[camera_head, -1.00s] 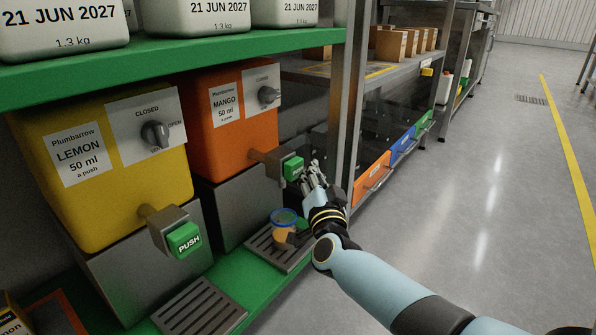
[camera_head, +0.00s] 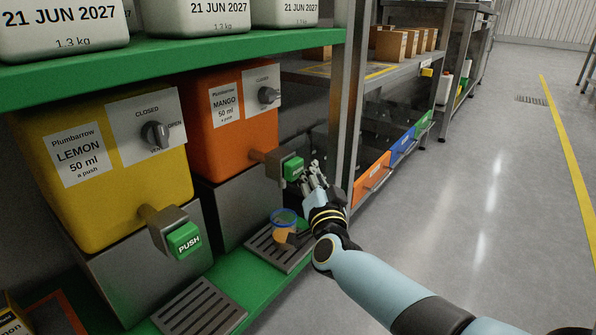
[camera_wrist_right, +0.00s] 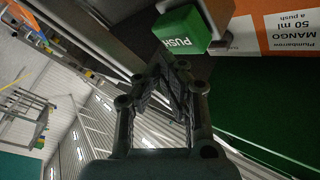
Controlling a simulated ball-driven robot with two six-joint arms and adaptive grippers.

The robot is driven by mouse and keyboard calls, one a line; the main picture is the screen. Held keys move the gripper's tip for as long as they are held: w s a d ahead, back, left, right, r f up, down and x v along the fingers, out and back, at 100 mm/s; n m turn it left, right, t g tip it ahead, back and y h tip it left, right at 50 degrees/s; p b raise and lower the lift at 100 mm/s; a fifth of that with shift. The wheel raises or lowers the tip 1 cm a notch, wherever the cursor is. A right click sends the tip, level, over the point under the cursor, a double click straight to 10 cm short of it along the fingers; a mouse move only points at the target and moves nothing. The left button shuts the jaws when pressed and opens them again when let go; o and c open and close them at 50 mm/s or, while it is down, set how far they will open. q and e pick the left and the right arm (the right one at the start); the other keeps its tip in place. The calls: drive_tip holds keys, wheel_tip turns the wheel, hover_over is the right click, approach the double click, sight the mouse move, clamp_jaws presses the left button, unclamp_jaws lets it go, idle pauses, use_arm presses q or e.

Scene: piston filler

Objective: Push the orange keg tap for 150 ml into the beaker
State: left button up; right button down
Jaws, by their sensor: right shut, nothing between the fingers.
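The orange keg (camera_head: 233,115) carries a label reading MANGO, 50 ml a push. Its tap has a green push button (camera_head: 293,168), which also shows in the right wrist view (camera_wrist_right: 181,38) with the word PUSH. My right gripper (camera_head: 311,173) is shut and empty, its fingertips close to the button. In the right wrist view its fingertips (camera_wrist_right: 166,62) lie just beside the button; I cannot tell if they touch. The beaker (camera_head: 284,224), with a blue rim and orange liquid in it, stands on the drip grate below the tap. My left gripper is not in view.
The yellow LEMON keg (camera_head: 100,165) with its own green PUSH button (camera_head: 184,240) stands to the left. A grey shelf post (camera_head: 346,110) rises close behind my right gripper. Colored drawers (camera_head: 372,178) lie to the right. The floor on the right is clear.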

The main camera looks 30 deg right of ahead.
drive_tip(key=shift+w, duration=0.15)
drive_tip(key=shift+w+a, duration=0.15)
drive_tip(key=shift+w, duration=0.1)
drive_tip(key=shift+w+a, duration=0.3)
drive_tip(key=shift+w, duration=0.35)
idle(1.0)
drive_tip(key=shift+s, duration=0.1)
drive_tip(key=shift+s+d+p, duration=0.25)
drive_tip(key=shift+s, duration=0.25)
drive_tip(key=shift+s+d+p, duration=0.2)
drive_tip(key=shift+s, duration=0.25)
drive_tip(key=shift+s, duration=0.1)
